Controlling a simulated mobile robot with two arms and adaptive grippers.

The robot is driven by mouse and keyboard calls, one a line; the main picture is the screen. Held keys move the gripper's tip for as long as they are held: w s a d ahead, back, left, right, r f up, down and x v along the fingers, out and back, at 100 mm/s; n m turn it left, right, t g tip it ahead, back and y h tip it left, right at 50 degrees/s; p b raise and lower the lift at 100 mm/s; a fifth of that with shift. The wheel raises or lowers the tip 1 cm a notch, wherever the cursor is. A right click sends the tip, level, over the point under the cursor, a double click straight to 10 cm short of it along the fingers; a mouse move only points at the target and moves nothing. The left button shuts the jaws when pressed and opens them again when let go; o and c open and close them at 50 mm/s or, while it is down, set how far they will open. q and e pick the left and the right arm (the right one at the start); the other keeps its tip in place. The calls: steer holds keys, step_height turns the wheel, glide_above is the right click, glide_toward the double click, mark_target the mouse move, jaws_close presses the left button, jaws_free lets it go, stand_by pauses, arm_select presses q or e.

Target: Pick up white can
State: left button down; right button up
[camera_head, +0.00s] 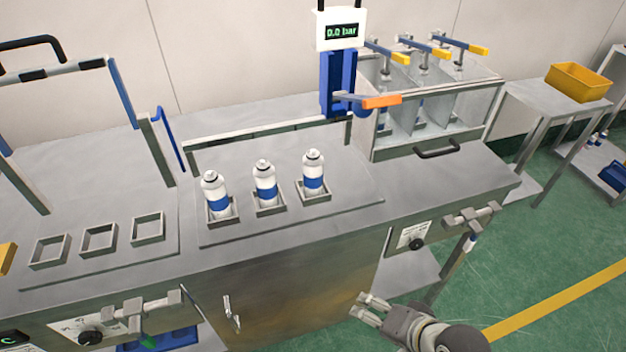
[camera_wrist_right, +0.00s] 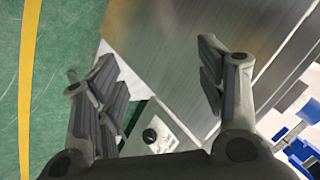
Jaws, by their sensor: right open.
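Three white cans with blue bands stand upright in square metal holders on the bench: a left can (camera_head: 216,194), a middle can (camera_head: 265,182) and a right can (camera_head: 313,172). My right gripper (camera_head: 364,306) is low in front of the bench, below and to the right of the cans and apart from them. In the right wrist view its two fingers (camera_wrist_right: 160,85) are spread wide with nothing between them. No can is clear in that view. My left gripper is not in view.
Three empty square holders (camera_head: 98,240) sit at the left of the bench (camera_head: 290,238). A clear-walled box (camera_head: 430,115) is at right. Green floor (camera_head: 500,265) lies at right.

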steer(key=w+a+r+m+t+y, duration=0.35)
steer(key=w+a+r+m, duration=0.25)
steer(key=w+m, duration=0.35)
steer(key=m+t+y, duration=0.2)
steer(key=m+t, duration=0.3)
steer(key=m, duration=0.8)
glide_toward(319, 176)
steer(key=shift+w+a+f, duration=0.3)
steer(key=shift+a+f, duration=0.25)
steer(key=shift+w+r+m, duration=0.2)
steer(key=shift+r+m, duration=0.05)
steer(key=shift+m, duration=0.1)
steer(key=shift+w+r, duration=0.1)
steer(key=shift+w, duration=0.2)
steer(key=x, duration=1)
steer(key=shift+w+a+r+p, duration=0.1)
steer(key=shift+w+a+p, duration=0.1)
steer(key=shift+p, duration=0.15)
steer(key=shift+d, duration=0.1)
steer(key=c, duration=1.1)
steer(key=shift+r, duration=0.1)
steer(key=shift+c, duration=0.5)
